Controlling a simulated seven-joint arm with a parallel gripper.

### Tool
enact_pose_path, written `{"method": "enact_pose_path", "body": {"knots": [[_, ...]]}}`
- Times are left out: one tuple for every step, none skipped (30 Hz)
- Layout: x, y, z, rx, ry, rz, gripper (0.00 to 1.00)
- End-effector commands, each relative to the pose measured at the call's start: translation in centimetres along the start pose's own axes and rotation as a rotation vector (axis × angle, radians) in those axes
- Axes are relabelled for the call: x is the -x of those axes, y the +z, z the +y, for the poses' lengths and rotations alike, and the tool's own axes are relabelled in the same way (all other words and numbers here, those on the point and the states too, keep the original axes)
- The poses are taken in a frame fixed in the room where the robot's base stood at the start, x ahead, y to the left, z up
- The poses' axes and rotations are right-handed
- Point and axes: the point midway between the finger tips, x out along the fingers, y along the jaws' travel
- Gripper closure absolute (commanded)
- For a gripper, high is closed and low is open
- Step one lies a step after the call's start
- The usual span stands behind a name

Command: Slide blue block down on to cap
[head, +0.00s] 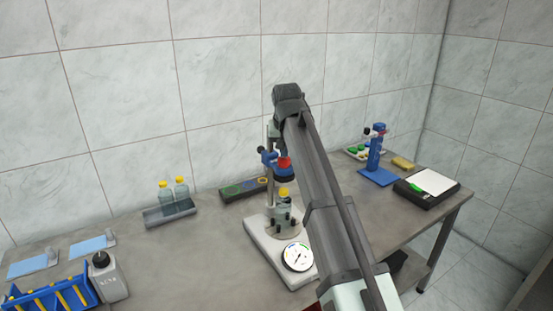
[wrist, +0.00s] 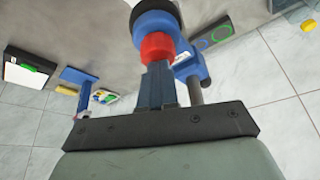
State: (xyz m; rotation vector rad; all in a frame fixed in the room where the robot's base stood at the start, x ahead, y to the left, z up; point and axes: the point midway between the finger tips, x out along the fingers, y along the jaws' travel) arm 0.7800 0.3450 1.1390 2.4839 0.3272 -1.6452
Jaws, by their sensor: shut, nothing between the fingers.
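The blue block (head: 268,158) is a slide on an upright post, with a red part (head: 284,162) and a dark ring (head: 286,177) below it. A bottle with a yellow cap (head: 284,192) stands under the ring, with a gap between them. In the wrist view, the blue block (wrist: 190,66) is beside the red part (wrist: 157,47). My gripper (wrist: 156,66) is shut and empty, its fingertips at the red part; I cannot tell whether they touch. In the head view my arm hides the fingers.
The press stands on a white base with a round dial (head: 297,257). A tray with two yellow-capped bottles (head: 170,213) and a dark panel with a green ring (head: 236,189) are to the left. A blue stand (head: 376,155) and a black scale (head: 426,187) are at the right.

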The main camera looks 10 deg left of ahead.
Motion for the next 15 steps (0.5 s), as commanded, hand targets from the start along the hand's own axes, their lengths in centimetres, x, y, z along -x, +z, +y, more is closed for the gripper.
{"method": "enact_pose_path", "body": {"knots": [[-0.1, 0.1, 0.0, 0.000, 0.000, -0.001, 1.00], [-0.2, 0.1, 0.0, 0.000, 0.000, -0.001, 1.00], [-0.3, 0.2, 0.0, 0.000, 0.000, -0.001, 1.00], [-0.4, 0.2, 0.0, 0.000, 0.000, -0.001, 1.00], [-0.4, 0.2, 0.0, 0.000, 0.000, -0.001, 1.00], [-0.5, 0.3, 0.0, 0.000, 0.000, -0.001, 1.00], [-0.6, 0.3, 0.0, 0.000, 0.000, -0.001, 1.00], [-0.6, 0.3, 0.0, 0.000, 0.000, -0.001, 1.00], [-0.7, 0.4, 0.0, 0.000, 0.000, -0.001, 1.00], [-0.8, 0.4, 0.0, 0.000, 0.000, -0.001, 1.00], [-0.9, 0.4, 0.0, 0.000, 0.000, -0.001, 1.00], [-1.0, 0.5, 0.0, 0.000, 0.000, -0.001, 1.00], [-1.0, 0.5, 0.0, 0.000, 0.000, -0.002, 1.00], [-1.1, 0.5, 0.0, 0.000, 0.000, -0.002, 1.00], [-1.2, 0.6, 0.0, 0.000, 0.000, -0.002, 1.00]]}}
